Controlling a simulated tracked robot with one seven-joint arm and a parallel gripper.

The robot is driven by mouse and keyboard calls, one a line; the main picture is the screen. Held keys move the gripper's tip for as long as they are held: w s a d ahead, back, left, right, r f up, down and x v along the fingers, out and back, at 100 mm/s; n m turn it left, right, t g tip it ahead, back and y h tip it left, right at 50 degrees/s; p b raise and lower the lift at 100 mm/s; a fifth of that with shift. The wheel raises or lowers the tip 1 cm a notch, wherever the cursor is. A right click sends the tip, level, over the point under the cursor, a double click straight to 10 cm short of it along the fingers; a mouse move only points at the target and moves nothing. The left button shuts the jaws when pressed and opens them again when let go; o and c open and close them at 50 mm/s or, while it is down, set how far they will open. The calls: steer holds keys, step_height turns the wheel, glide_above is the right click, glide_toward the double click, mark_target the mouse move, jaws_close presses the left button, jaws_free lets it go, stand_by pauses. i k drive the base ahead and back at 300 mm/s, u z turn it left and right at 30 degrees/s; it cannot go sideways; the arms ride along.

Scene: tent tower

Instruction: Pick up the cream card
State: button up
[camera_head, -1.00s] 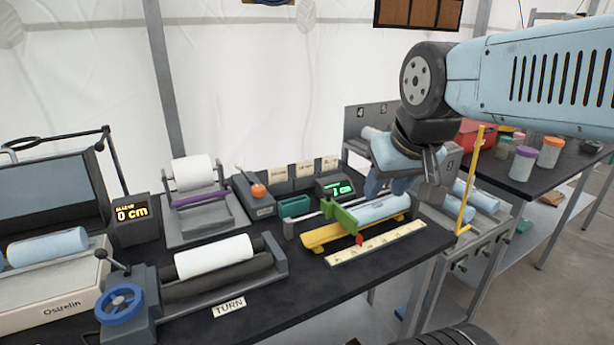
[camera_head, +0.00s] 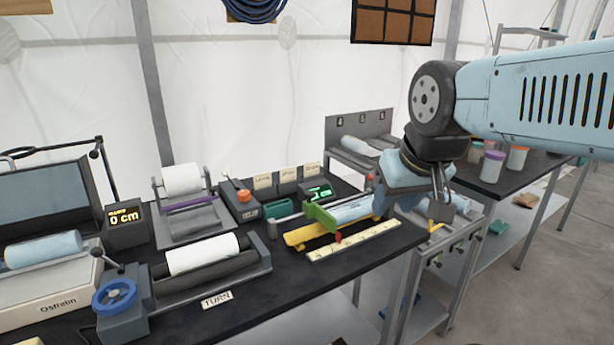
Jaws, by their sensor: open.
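Several small cream cards with dark lettering stand upright in a row at the back of the dark bench: a left one (camera_head: 262,181), a middle one (camera_head: 288,174) and a right one (camera_head: 311,169). Another pale card marked TURN (camera_head: 217,299) lies at the bench's front edge. I cannot tell which is the task's card. My gripper (camera_head: 410,206) is open, pointing down near the bench's right end, to the right of all these cards and apart from them. My wrist partly hides what lies behind it.
A yellow cradle with a blue roll (camera_head: 352,211) and a cream ruler strip (camera_head: 353,241) lie left of my gripper. A roller with a blue handwheel (camera_head: 115,296) stands at front left. A grey rack (camera_head: 361,128) stands behind my gripper. Jars (camera_head: 492,166) stand at right.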

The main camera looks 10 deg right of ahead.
mark_target(312, 169)
steer(key=i, duration=0.9)
steer(key=u, duration=0.05)
